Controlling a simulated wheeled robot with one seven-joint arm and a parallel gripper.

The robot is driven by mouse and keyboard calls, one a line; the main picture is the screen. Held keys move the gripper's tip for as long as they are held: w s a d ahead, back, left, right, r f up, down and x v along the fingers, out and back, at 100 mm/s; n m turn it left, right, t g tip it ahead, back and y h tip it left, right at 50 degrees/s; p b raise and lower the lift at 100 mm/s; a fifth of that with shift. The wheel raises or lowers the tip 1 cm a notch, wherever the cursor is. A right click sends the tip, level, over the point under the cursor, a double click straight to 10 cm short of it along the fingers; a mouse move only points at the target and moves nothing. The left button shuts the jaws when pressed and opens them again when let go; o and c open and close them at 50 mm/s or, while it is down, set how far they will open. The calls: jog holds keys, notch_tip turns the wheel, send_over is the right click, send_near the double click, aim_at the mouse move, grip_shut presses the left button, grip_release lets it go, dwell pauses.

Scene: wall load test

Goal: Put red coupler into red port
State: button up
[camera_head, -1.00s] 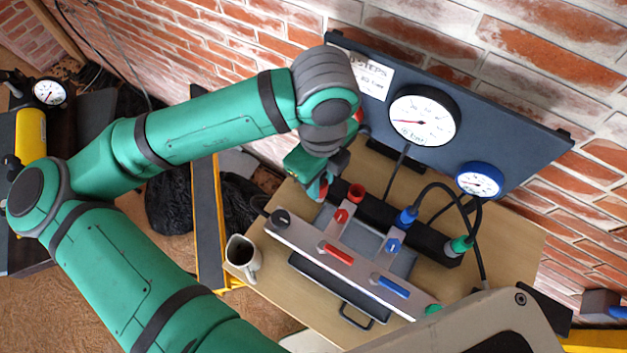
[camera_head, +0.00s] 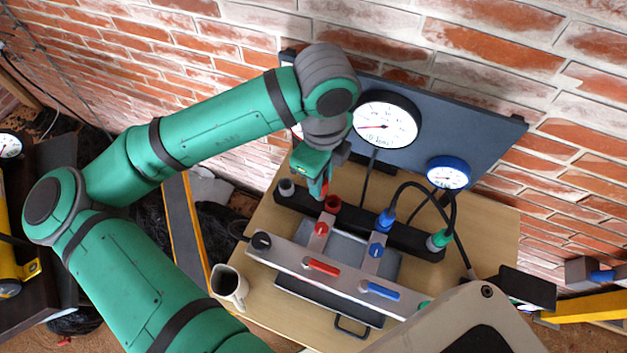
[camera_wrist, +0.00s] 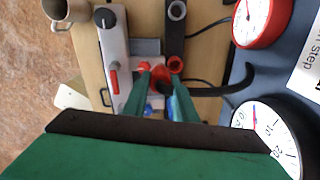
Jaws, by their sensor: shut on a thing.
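My gripper (camera_head: 319,190) is shut on the red coupler (camera_head: 325,187), which shows only as a bit of red at the fingertips. The fingers (camera_wrist: 158,98) hide most of it in the wrist view. A thick black hose (camera_wrist: 230,91) runs right from between the fingers. The red port (camera_head: 332,203) is an upright red ring on the black manifold bar; it also shows in the wrist view (camera_wrist: 175,63). The fingertips are just up and left of it in the head view. I cannot tell whether the coupler touches the port.
A grey port (camera_head: 287,187) stands at the bar's left end. Blue (camera_head: 386,219) and green (camera_head: 440,238) couplers with hoses stand right. A panel with gauges (camera_head: 385,126) is behind. A valve rail (camera_head: 288,257) and a mug (camera_head: 229,285) are in front.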

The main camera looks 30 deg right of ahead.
jog(key=shift+w+d, duration=0.1)
jog(key=shift+d, duration=0.5)
jog(key=d, duration=0.3)
jog(key=shift+w+d, duration=0.25)
jog(key=shift+w, duration=0.05)
dwell(0.3)
notch_tip(320, 180, down, 6)
jog(key=shift+f, duration=0.25)
dwell(0.9)
jog(key=shift+f, duration=2.85)
dwell(2.2)
